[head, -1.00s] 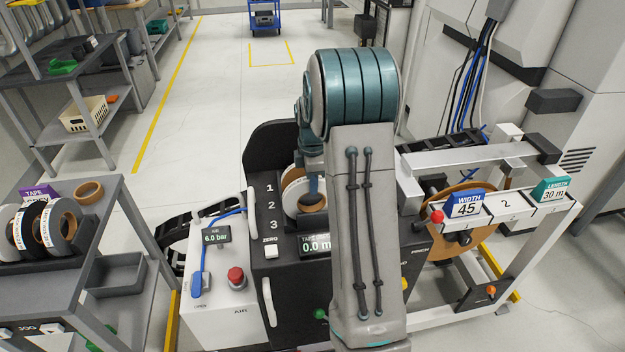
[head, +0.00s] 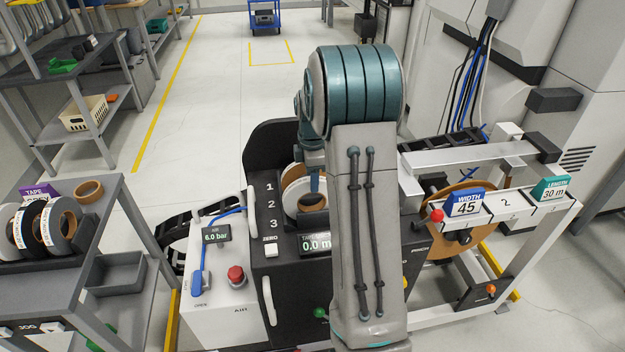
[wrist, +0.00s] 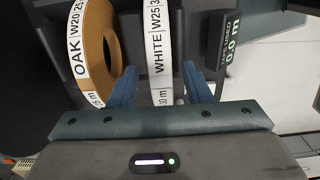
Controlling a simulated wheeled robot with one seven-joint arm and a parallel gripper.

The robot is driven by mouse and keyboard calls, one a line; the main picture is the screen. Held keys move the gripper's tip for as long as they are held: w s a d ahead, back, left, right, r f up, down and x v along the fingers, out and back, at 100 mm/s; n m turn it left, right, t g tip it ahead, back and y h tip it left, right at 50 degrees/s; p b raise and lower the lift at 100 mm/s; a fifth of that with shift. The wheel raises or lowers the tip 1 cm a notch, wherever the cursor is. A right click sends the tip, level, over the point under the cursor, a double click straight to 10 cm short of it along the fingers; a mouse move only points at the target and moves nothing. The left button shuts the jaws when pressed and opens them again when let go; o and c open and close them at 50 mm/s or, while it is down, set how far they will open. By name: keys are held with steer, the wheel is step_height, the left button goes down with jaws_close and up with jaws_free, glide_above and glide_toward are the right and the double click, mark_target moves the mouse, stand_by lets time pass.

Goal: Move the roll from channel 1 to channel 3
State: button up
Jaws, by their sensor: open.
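The black channel unit (head: 262,165) is marked 1, 2 and 3 from back to front. Two rolls stand upright in it. The oak roll (wrist: 107,48), with a white label and tan core, is on the left in the wrist view. The white roll (wrist: 158,50) is to its right, seen edge-on. In the head view the front roll (head: 291,197) is partly covered by my arm, so I cannot tell each roll's channel. My gripper (wrist: 162,88) is open, its two blue fingers either side of the white roll's near edge. Contact cannot be told.
The meter display (wrist: 230,45) stands close to the right finger. An air box (head: 215,290) with a red button is left of the unit. A large brown reel (head: 465,190) and white frame stand right. A cart (head: 120,215) with more rolls is at the left.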

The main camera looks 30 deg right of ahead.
step_height(320, 180, up, 10)
steer(key=s+a+r+m+t, duration=0.1)
steer(key=s+a+r+m, duration=0.3)
steer(key=s+a+m, duration=0.5)
steer(key=s+a+f+m+t, duration=0.1)
steer(key=s+a+f+m, duration=0.1)
steer(key=s, duration=0.6)
steer(key=s+a+f+m+t, duration=0.1)
steer(key=s+a+f+m, duration=0.1)
steer(key=s, duration=0.6)
steer(key=a+m, duration=0.1)
steer(key=a, duration=0.1)
steer(key=shift+s+a+m, duration=0.4)
